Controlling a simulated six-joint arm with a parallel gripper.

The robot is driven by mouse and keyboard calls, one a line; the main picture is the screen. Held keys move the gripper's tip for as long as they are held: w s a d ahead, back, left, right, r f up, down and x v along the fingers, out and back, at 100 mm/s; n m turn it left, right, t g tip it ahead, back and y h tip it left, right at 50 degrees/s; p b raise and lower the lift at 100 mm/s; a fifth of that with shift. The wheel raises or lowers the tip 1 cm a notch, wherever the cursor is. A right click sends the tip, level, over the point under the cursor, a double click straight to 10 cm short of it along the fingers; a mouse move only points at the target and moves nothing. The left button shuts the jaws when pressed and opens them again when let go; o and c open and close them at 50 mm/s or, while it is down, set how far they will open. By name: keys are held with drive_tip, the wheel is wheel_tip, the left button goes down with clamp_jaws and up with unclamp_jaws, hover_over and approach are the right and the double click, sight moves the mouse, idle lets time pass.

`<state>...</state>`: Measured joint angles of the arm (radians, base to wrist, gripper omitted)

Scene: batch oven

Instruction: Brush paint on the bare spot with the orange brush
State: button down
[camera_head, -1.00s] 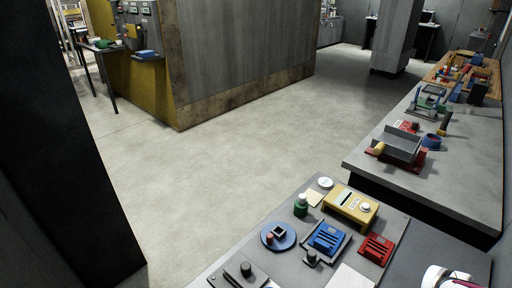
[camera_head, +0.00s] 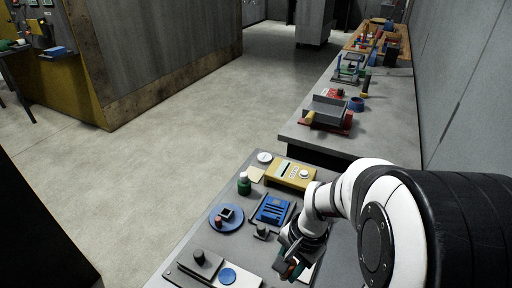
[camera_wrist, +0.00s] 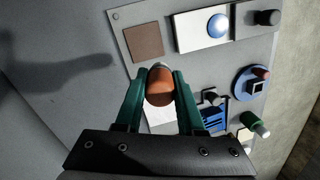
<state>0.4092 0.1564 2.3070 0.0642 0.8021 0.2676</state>
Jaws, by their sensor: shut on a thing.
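My gripper (camera_wrist: 160,78) has green fingers, shut on a rounded orange-brown thing (camera_wrist: 160,88), which looks like the end of the orange brush. Its bristles are not visible. In the head view my gripper (camera_head: 288,266) is over the near right part of the workbench, partly hidden by my arm. In the wrist view a brown square patch (camera_wrist: 144,42) lies flat on the grey board, just beyond the fingertips; it may be the bare spot, but I cannot tell. A white sheet (camera_wrist: 158,120) lies beneath the fingers.
The board (camera_wrist: 186,70) carries a white plate with a blue disc (camera_wrist: 218,25), a dark knob (camera_wrist: 267,18), a blue round dish (camera_head: 226,218), a green bottle (camera_head: 244,184), a blue device (camera_head: 272,210) and a yellow box (camera_head: 290,174). Another bench (camera_head: 300,137) stands beyond.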

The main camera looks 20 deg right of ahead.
drive_tip(key=w+a+f+y, duration=0.1)
drive_tip(key=w+a+y, duration=0.1)
drive_tip(key=w+a, duration=0.75)
drive_tip(key=shift+s+a+f, duration=0.25)
drive_tip(key=shift+a+f, duration=0.05)
drive_tip(key=shift+f, duration=0.7)
drive_tip(key=shift+s+a+f, duration=0.25)
drive_tip(key=shift+f, duration=0.8)
drive_tip(key=shift+s+a+f, duration=0.25)
drive_tip(key=shift+a+f, duration=0.05)
drive_tip(key=shift+f, duration=0.7)
drive_tip(key=shift+f, duration=0.6)
wheel_tip(320, 180, up, 7)
